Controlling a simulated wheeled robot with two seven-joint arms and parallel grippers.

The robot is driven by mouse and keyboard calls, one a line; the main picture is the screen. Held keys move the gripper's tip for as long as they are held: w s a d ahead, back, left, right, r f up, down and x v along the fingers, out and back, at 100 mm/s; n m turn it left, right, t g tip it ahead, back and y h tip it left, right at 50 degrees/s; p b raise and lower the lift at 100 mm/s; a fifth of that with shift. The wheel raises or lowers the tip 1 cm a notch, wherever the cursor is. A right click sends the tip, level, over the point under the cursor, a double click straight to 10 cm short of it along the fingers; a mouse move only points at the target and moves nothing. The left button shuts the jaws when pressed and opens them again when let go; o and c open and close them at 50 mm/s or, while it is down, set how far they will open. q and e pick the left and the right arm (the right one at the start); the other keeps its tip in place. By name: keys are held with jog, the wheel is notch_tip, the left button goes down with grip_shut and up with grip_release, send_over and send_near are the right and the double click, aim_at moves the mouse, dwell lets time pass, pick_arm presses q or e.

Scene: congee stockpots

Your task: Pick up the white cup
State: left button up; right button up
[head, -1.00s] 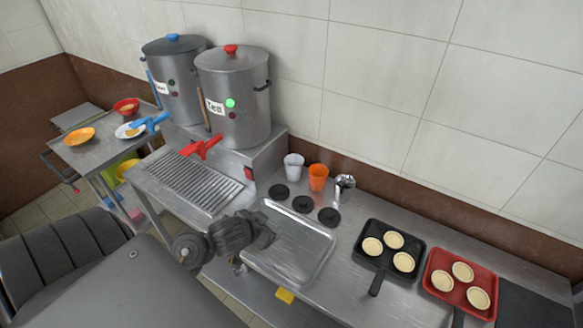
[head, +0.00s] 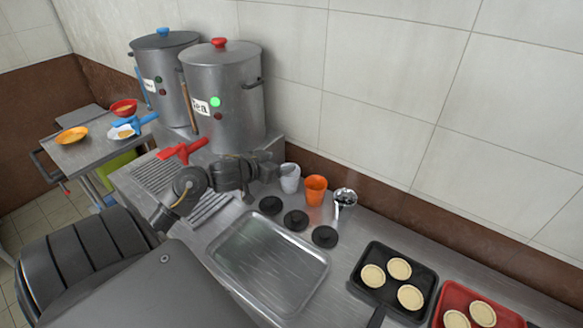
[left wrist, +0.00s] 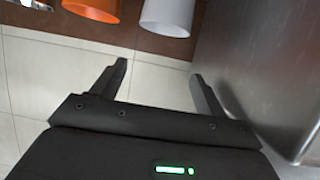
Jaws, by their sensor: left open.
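The white cup (head: 290,180) stands upright on the steel counter by the wall, left of the orange cup (head: 315,190). My left gripper (head: 272,168) is open and empty, just left of the white cup in the head view, with its fingers towards it. In the left wrist view the white cup (left wrist: 167,16) is at the top, beyond the open fingers (left wrist: 158,76) and not between them. The orange cup (left wrist: 94,8) shows beside it. Both cups are cut off by that view's top edge. My right gripper is not in view.
The steel tea pot (head: 222,95) stands close behind my left gripper, with its red tap (head: 182,151) near my arm. Black discs (head: 296,220) lie in front of the cups. An empty steel tray (head: 268,256) and a black pan (head: 374,262) are nearer.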

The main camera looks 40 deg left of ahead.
pick_arm(q)
send_over(284, 185)
jog(key=s, duration=0.2)
notch_tip(284, 185, down, 5)
jog(key=shift+b+x, duration=0.35)
jog(key=shift+x, duration=0.8)
jog(key=x, duration=0.5)
jog(key=shift+a+r, duration=0.1)
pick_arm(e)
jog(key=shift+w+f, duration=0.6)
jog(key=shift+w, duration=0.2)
pick_arm(q)
jog(key=c, duration=0.7)
jog(key=shift+r, duration=0.1)
